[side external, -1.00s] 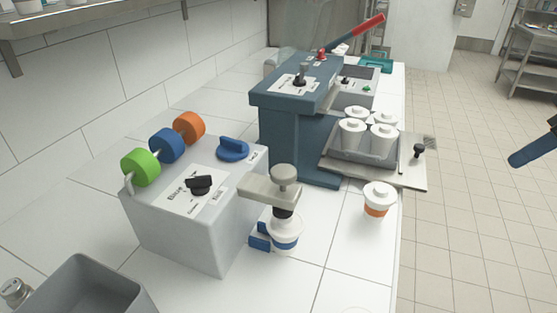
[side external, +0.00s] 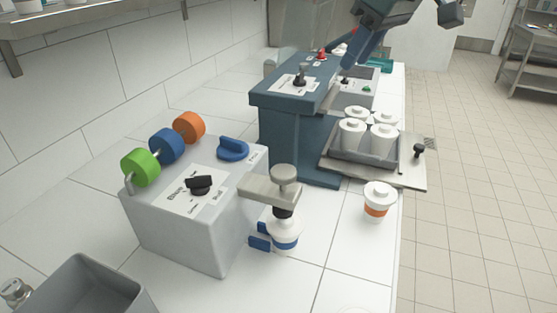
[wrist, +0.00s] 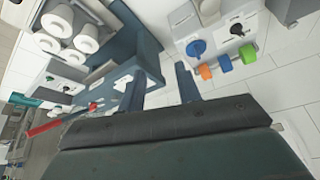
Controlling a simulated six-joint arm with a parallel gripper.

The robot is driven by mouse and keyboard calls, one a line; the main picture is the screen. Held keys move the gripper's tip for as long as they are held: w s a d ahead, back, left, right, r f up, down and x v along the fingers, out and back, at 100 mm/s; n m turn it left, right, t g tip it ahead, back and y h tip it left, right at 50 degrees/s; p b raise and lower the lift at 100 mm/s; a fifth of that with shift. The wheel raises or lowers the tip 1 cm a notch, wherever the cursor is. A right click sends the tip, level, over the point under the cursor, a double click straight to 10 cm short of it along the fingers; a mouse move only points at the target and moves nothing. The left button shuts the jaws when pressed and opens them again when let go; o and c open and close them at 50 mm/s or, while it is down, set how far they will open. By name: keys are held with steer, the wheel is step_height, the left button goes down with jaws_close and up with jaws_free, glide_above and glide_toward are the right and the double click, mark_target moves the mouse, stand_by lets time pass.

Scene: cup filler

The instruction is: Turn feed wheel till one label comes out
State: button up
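The grey label box (side external: 190,235) stands at the left with green (side external: 140,167), blue (side external: 167,146) and orange (side external: 188,127) rolls along its back edge. A blue knob (side external: 233,149), apparently the feed wheel, and a black selector knob (side external: 199,185) sit on its top. In the wrist view the blue knob (wrist: 196,48) shows beyond the fingertips. A white cup with a blue band (side external: 285,238) stands below the box's pressing arm (side external: 270,190). No loose label is discernible. My gripper (wrist: 161,82) is open and empty, high above the blue press, away from the knob.
The tall blue press (side external: 295,130) stands between my gripper and the label box. A tray (side external: 362,155) of white containers and an orange-banded cup (side external: 378,203) are at the right. The press's red handle (wrist: 45,128) shows in the wrist view. A grey bin (side external: 80,290) is front left.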

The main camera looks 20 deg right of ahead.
mark_target(232, 140)
steer(key=w+a+f+n, duration=0.1)
steer(key=w+a+f, duration=0.2)
steer(key=w+a, duration=0.2)
steer(key=w+a+f+n, duration=0.1)
steer(key=w+a+f, duration=0.2)
steer(key=a, duration=0.7)
steer(key=shift+w+n+g, duration=0.4)
steer(key=shift+w, duration=0.6)
steer(key=shift+f, duration=0.25)
steer(key=x, duration=1.3)
steer(key=shift+w+a+f, duration=0.1)
steer(key=shift+a+f, duration=0.1)
steer(key=shift+a, duration=0.1)
steer(key=shift+y, duration=0.3)
jaws_close()
